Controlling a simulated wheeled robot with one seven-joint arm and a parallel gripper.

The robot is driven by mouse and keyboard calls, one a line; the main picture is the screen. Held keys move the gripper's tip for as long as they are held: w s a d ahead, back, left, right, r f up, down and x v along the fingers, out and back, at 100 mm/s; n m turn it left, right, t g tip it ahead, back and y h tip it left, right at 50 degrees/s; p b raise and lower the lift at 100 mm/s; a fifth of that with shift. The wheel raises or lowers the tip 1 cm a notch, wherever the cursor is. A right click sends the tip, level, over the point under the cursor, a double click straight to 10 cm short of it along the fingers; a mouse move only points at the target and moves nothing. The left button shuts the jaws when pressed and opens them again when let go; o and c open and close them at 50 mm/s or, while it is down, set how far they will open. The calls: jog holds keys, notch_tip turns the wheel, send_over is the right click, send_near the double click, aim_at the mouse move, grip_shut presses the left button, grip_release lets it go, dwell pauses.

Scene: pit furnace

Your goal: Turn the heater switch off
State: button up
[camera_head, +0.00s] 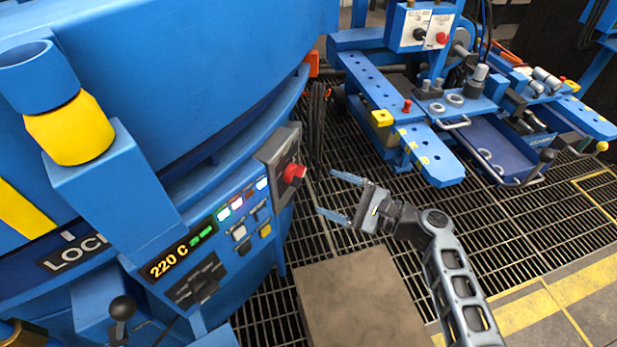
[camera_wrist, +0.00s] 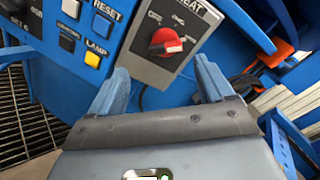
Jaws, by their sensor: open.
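The heater switch is a red rotary knob (camera_head: 294,173) on a grey plate (camera_head: 268,152) fixed to the blue furnace panel. In the wrist view the red knob (camera_wrist: 166,41) shows ahead of my fingers, on a plate whose partly cut-off label ends in "EAT". Its pale pointer bar points to the right in that view. My gripper (camera_head: 333,194) is open and empty, to the right of the knob and apart from it. In the wrist view my two blue fingers (camera_wrist: 160,88) stand on either side below the knob.
Left of the knob are a lit "220 C" display (camera_head: 168,262), small buttons (camera_head: 240,232) and a black handle (camera_head: 203,288). In the wrist view the RESET and LAMP buttons (camera_wrist: 92,59) are close to my left finger. A blue wheeled rig (camera_head: 450,100) stands at back right. Grating floor lies between.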

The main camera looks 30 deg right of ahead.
aim_at(301, 178)
jog(key=shift+r+x, duration=0.15)
jog(key=shift+x, duration=1.85)
jog(key=shift+r+x, duration=0.15)
jog(key=shift+x, duration=1.85)
jog(key=shift+w+d, duration=0.1)
jog(key=shift+d, duration=0.1)
jog(key=shift+c, duration=0.5)
jog(key=c, duration=0.9)
jog(key=shift+c, duration=0.2)
